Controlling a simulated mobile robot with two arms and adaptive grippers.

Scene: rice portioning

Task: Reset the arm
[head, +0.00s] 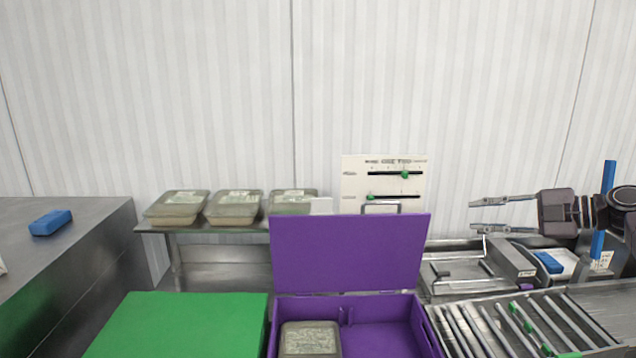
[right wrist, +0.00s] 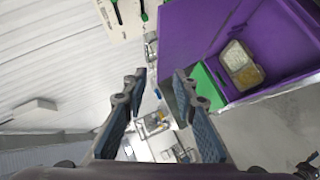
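My right gripper (head: 478,215) shows at the right of the head view, its two fingers spread apart with nothing between them. It is held in the air to the right of the purple box's raised lid and points left. In the right wrist view the gripper (right wrist: 158,80) also shows open and empty, both blue-padded fingers apart. My left gripper is in neither view.
The open purple box (head: 385,340) holds a lidded tray (head: 310,338). A green lid (head: 180,325) is at its left. Several lidded trays (head: 234,205) stand on a metal shelf. A slider panel (head: 385,185) stands behind. A roller conveyor (head: 520,325) is right. A blue block (head: 50,223) lies far left.

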